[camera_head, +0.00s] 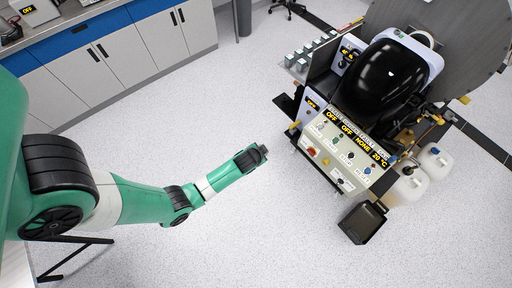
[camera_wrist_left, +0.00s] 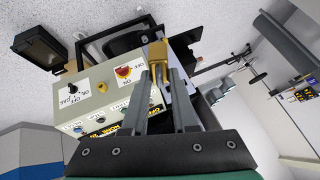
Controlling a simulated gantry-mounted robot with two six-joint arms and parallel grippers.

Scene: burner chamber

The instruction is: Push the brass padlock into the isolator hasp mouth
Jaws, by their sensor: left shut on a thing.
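My left gripper (camera_head: 262,152) reaches in from the left in the head view, in the air to the left of the burner's control panel (camera_head: 341,146). In the left wrist view the left gripper (camera_wrist_left: 164,72) is shut on the brass padlock (camera_wrist_left: 157,49), which sits between the fingertips. The padlock cannot be made out in the head view. The red isolator switch (camera_head: 311,151) is on the panel's left side; in the wrist view the isolator switch (camera_wrist_left: 124,71) lies left of the padlock. The hasp mouth cannot be made out clearly. My right gripper is not in view.
A black open bin (camera_head: 362,223) stands below the panel, and white canisters (camera_head: 410,186) stand to its right. The black burner housing (camera_head: 388,76) rises behind the panel. Floor between gripper and panel is clear. Cabinets (camera_head: 125,50) line the upper left.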

